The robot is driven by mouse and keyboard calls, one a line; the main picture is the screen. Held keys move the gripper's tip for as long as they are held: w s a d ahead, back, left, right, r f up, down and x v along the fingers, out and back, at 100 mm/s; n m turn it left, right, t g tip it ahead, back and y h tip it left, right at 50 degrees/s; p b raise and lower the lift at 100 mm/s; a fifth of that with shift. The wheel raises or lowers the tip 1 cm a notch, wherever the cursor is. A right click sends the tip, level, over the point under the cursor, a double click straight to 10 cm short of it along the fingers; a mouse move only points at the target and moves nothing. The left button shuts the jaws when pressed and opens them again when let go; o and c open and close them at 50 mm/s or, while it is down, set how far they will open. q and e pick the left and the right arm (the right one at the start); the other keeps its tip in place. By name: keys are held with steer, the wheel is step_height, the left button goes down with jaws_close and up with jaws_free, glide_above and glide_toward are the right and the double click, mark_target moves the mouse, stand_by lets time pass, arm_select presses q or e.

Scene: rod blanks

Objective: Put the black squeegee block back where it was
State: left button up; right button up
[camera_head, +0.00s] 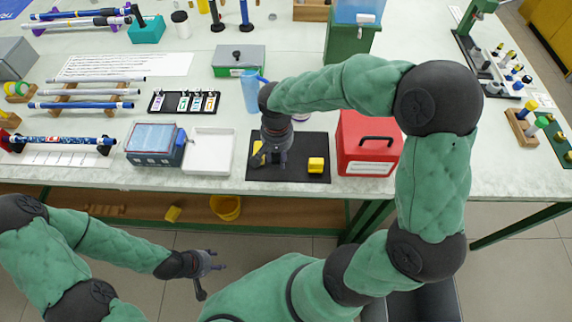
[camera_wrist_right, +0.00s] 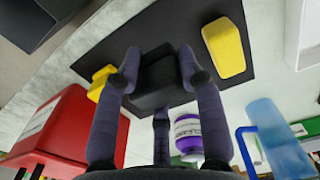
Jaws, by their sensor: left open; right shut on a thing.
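The black squeegee block (camera_wrist_right: 160,80) shows in the right wrist view between the fingers of my right gripper (camera_wrist_right: 161,64), which is shut on it. It is over the black mat (camera_wrist_right: 100,48); I cannot tell whether it touches the mat. In the head view my right gripper (camera_head: 272,155) is over the left-middle part of the mat (camera_head: 300,150) and hides most of the block. One yellow block (camera_head: 316,165) lies on the mat to the right, another (camera_head: 258,155) to the left, partly covered by the gripper. My left gripper (camera_head: 212,265) is open and empty, in front of the table.
A red box (camera_head: 367,150) stands right of the mat, and a white tray (camera_head: 209,151) stands to its left. Behind the mat are a blue cup (camera_head: 250,92) and a purple-labelled jar (camera_wrist_right: 187,132). A yellow bucket (camera_head: 226,207) sits on the lower shelf.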

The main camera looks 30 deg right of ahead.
steer(key=d+f, duration=0.2)
steer(key=shift+f+b, duration=0.3)
steer(key=shift+b, duration=0.05)
steer(key=shift+d+f+b, duration=0.15)
steer(key=shift+f+b, duration=0.2)
steer(key=shift+f, duration=0.55)
steer(key=shift+d+f+b, duration=0.1)
steer(key=shift+f+b, duration=0.2)
steer(key=shift+f, duration=0.55)
steer(key=shift+f, duration=0.2)
steer(key=o, duration=1.1)
steer(key=shift+r, duration=0.15)
steer(key=shift+r, duration=0.3)
step_height(320, 180, up, 12)
steer(key=p, duration=0.4)
steer(key=shift+f, duration=0.25)
